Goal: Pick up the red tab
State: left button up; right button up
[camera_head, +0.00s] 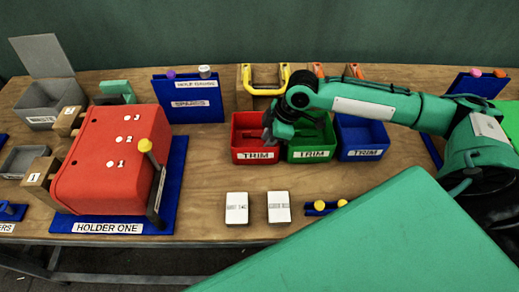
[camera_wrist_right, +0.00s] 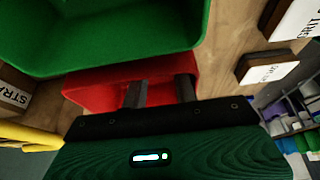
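The red trim bin (camera_head: 255,155) stands on the table, left of the green trim bin. My right gripper (camera_head: 268,135) reaches down over the red bin's right side, near the green bin. In the right wrist view, the two fingers of my right gripper (camera_wrist_right: 160,92) stand apart with the red bin (camera_wrist_right: 90,92) behind them. I see nothing held between them. I cannot make out a red tab; the inside of the red bin is partly hidden by my gripper. My left gripper is not in view.
The green bin (camera_head: 312,153) and blue bin (camera_head: 361,152) stand to the right. Two white-topped blocks (camera_head: 237,208) (camera_head: 279,207) lie in front. A red holder (camera_head: 105,165) on a blue base stands left. Yellow handle (camera_head: 266,90) behind. Table between holder and bins is clear.

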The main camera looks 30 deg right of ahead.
jog(key=shift+x, duration=1.55)
grip_shut()
jog(key=shift+r, duration=0.15)
notch_tip(320, 180, up, 20)
jog(key=shift+b, duration=0.4)
